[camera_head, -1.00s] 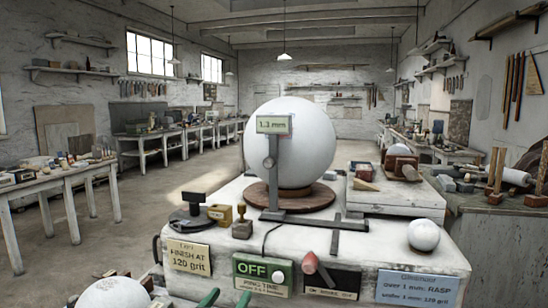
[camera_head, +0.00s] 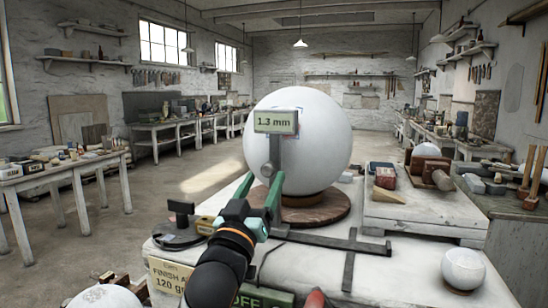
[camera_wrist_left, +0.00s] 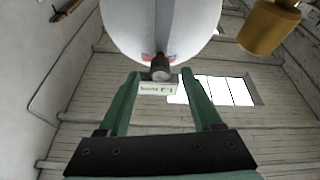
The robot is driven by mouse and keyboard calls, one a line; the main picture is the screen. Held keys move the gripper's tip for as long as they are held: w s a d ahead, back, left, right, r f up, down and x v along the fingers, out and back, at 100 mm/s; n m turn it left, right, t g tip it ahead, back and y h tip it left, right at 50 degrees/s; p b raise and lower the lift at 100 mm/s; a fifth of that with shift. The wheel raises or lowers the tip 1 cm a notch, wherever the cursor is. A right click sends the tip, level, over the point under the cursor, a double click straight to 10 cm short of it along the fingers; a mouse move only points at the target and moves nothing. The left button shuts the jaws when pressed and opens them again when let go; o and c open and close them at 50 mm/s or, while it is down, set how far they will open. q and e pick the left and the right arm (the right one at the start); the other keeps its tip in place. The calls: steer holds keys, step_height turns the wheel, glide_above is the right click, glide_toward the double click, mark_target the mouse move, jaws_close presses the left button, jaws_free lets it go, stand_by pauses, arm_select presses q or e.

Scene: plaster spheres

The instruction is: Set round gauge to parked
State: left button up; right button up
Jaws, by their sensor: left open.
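The round gauge (camera_head: 276,122) reads "1.3 mm" on its display and stands on a grey post in front of a large white plaster sphere (camera_head: 310,150). The sphere rests on a round brown turntable (camera_head: 325,212). My left gripper (camera_head: 262,200) is open, with green fingers, just in front of the gauge post and below the display. In the left wrist view the gauge's display (camera_wrist_left: 158,88) shows between the open fingertips (camera_wrist_left: 160,78), with a dark round part behind it near the sphere; contact cannot be told. The post's lower part is hidden by my gripper.
A small white sphere (camera_head: 463,269) sits at the bench's right front. A raised slab (camera_head: 420,212) with a wooden wedge (camera_head: 385,178) and blocks stands right of the turntable. A dark stand (camera_head: 178,238) is on the left. A "FINISH AT 120 grit" sign (camera_head: 170,275) hangs in front.

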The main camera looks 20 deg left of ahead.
mark_target(273, 161)
arm_select(q)
steer(key=p+x, duration=0.1)
steer(key=x, duration=0.6)
steer(key=shift+w+r, duration=0.1)
steer(key=shift+w, duration=0.2)
steer(key=shift+c, duration=0.2)
jaws_close()
stand_by(0.9)
